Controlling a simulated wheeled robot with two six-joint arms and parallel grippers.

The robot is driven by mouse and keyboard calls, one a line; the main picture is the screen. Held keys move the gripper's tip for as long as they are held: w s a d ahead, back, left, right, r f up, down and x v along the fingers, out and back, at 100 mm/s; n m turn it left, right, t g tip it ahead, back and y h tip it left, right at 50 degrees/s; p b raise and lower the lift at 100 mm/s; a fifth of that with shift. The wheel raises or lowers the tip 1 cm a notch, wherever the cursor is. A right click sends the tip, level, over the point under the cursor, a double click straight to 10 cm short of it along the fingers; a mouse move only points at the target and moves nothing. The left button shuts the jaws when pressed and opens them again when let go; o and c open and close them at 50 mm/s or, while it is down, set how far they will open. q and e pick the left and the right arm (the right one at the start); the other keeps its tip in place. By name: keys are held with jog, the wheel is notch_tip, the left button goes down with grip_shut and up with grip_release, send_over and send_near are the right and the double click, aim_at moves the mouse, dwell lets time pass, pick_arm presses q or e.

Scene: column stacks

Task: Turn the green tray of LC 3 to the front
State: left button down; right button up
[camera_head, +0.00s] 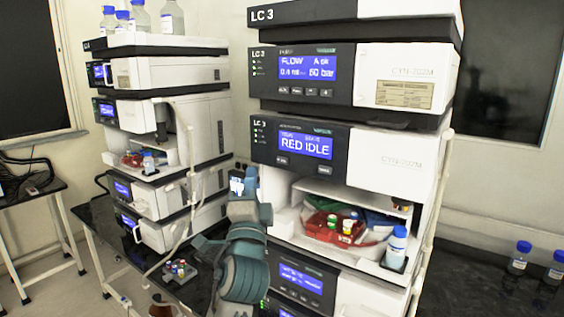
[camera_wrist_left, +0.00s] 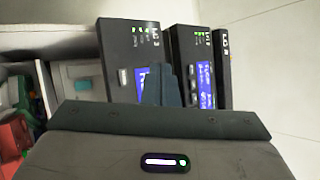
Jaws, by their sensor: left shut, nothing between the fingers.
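LC 3 (camera_head: 350,165) is the large stack at the right in the head view; its display reads RED IDLE. In its open bay a red tray (camera_head: 318,227) with several vials is at the front. Part of the green tray (camera_head: 377,222) shows behind it, with blue beside it; the rest is hidden. My left gripper (camera_head: 240,180) is raised at the left edge of LC 3, outside the bay, shut and empty. In the left wrist view its shut fingers (camera_wrist_left: 163,85) are before LC 3's panels, with red and green parts at the left edge. My right gripper is not in view.
A blue-capped bottle (camera_head: 396,245) stands at the bay's right front. A white tube runs down LC 3's right side. Another stack (camera_head: 165,75) stands at the left. A small vial rack (camera_head: 180,270) is on the dark bench, and two bottles stand at the far right.

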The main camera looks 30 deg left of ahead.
pick_arm(q)
jog(key=w+b, duration=0.1)
jog(key=w, duration=0.6)
jog(key=shift+w+d, duration=0.3)
jog(key=shift+w, duration=0.1)
jog(key=shift+w, duration=0.15)
dwell(1.6)
jog(key=shift+w, duration=0.25)
jog(key=shift+w+d+b, duration=0.1)
jog(key=shift+w+b, duration=0.25)
jog(key=shift+w, duration=0.05)
dwell(0.6)
jog(key=shift+s, duration=0.1)
jog(key=shift+s+p, duration=0.3)
jog(key=shift+s, duration=0.5)
jog(key=shift+s+a+p, duration=0.15)
jog(key=shift+s+p, duration=0.2)
jog(key=shift+s, duration=0.9)
jog(key=shift+s+a+p, duration=0.1)
jog(key=shift+s+p, duration=0.2)
jog(key=shift+s, duration=0.9)
